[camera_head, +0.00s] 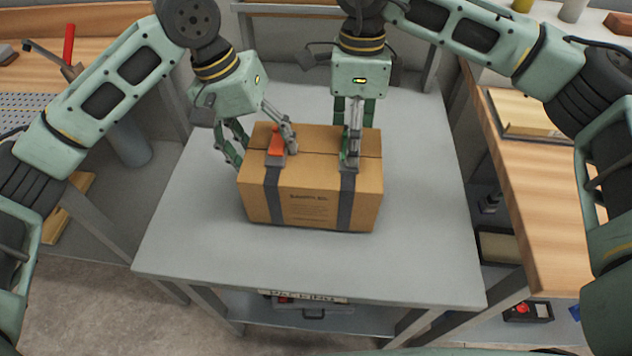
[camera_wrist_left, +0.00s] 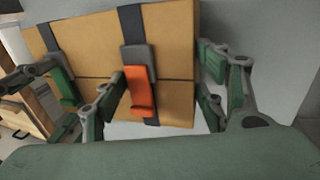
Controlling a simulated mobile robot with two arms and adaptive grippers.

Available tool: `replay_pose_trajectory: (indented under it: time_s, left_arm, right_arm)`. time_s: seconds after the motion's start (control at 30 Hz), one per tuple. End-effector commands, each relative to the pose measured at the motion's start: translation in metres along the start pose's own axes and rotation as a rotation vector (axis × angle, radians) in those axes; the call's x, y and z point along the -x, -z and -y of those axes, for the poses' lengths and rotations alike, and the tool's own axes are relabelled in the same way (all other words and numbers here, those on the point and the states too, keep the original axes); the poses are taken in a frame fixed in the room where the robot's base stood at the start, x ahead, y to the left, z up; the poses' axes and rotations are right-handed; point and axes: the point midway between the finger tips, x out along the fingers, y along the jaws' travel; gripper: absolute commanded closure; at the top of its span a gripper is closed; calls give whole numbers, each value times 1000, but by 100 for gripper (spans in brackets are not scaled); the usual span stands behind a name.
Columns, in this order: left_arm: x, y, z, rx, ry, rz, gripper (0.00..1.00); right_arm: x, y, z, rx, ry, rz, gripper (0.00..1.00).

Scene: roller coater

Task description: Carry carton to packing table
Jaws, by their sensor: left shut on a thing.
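A brown cardboard carton (camera_head: 310,192) with two dark straps is upright over the middle of the grey packing table (camera_head: 215,245). I cannot tell whether its base touches the tabletop. My left gripper (camera_head: 264,152) is shut on the carton at its left end, by an orange clip (camera_head: 276,147) on the left strap. In the left wrist view the carton (camera_wrist_left: 95,55) and orange clip (camera_wrist_left: 141,90) show between the spread fingers. My right gripper (camera_head: 350,160) is at the carton's top by the right strap; its grip is partly hidden.
A sign reading PACKING (camera_head: 305,296) is on the table's front, above a lower shelf. A wooden bench (camera_head: 525,190) stands close on the right. Another bench with a red-handled tool (camera_head: 69,44) is at the left. Grey tabletop is bare around the carton.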

Motion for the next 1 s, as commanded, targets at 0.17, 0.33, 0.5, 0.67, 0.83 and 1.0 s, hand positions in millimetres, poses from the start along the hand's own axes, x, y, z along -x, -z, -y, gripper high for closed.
replay_pose_trajectory:
  time_s: [0.17, 0.33, 0.5, 0.67, 0.83, 1.0]
  left_arm:
    - [-14, -1, -4, -13, -16, -1, 34]
    - [-11, 0, -4, -9, -13, -1, 19]
    - [-10, 0, -2, -6, -10, -2, 16]
    - [-10, 0, -1, -5, -8, -3, 16]
    - [-1, 1, -1, -4, -9, -5, 16]
    - [29, 2, -1, -4, -8, -7, 16]
  right_arm:
    - [-10, -10, -2, 16, 0, 24, 23]
    - [-8, -8, -1, 12, 0, 20, 8]
    - [-8, -6, 0, 8, 0, 16, 5]
    - [-9, -5, 0, 6, 0, 14, 5]
    - [-9, -5, 0, 5, 0, 13, 5]
    - [-9, -4, 0, 4, 0, 13, 5]
